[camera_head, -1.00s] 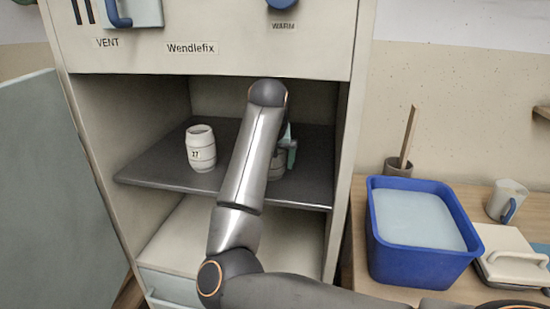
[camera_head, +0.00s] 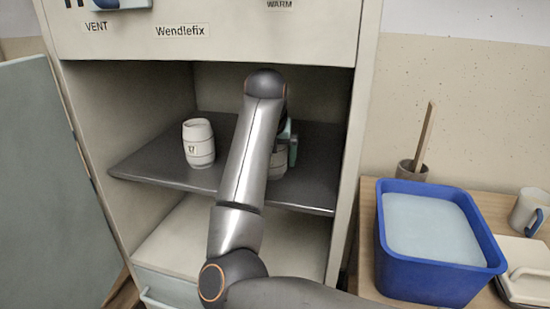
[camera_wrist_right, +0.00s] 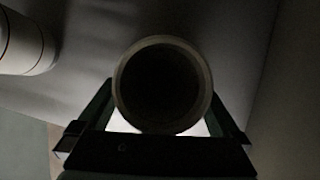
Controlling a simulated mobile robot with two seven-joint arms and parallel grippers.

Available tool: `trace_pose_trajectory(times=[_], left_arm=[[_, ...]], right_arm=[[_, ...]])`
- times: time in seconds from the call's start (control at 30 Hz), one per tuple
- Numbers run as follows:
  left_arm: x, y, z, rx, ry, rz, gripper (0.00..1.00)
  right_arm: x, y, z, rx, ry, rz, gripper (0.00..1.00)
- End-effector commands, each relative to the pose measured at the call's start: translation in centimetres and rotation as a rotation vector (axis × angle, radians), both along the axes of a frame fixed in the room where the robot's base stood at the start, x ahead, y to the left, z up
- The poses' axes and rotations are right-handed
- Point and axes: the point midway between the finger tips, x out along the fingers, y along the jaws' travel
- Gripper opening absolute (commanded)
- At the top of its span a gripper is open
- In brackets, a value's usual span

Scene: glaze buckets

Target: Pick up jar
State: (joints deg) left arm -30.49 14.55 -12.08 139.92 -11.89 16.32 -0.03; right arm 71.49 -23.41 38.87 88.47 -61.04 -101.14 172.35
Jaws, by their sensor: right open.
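A jar (camera_head: 277,164) stands on the dark shelf inside the cabinet, mostly hidden behind my right arm in the head view. In the right wrist view I look down into the round open mouth of this jar (camera_wrist_right: 163,84). My right gripper (camera_head: 288,143) is open, and in the wrist view its two fingers (camera_wrist_right: 161,100) lie on either side of the jar. I cannot tell whether they touch it. A second jar (camera_head: 199,146), white, barrel-shaped and marked 17, stands upright to the left; part of it shows in the wrist view (camera_wrist_right: 24,42). My left gripper is not in view.
The shelf (camera_head: 150,165) is bare between the white jar and my arm. Cabinet walls close in on both sides. A blue tub (camera_head: 425,285), a pot with a stick (camera_head: 412,170) and a mug (camera_head: 525,208) stand on the table at right.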

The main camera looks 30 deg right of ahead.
Motion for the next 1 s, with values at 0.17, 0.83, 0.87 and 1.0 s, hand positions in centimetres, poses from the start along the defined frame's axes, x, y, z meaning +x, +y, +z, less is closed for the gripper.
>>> trace_pose_trajectory(times=[0.17,0.83,0.87,1.0], left_arm=[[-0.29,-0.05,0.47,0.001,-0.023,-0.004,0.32],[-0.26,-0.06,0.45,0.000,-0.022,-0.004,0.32],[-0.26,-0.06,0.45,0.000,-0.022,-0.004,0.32],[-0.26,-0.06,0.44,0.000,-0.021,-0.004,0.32]], right_arm=[[0.02,0.13,0.01,0.000,0.000,0.000,1.00],[0.02,0.10,-0.01,0.000,-0.001,0.000,0.40],[0.02,0.10,-0.01,0.001,-0.001,0.000,0.37],[0.02,0.08,-0.02,0.001,-0.001,0.000,0.21]])
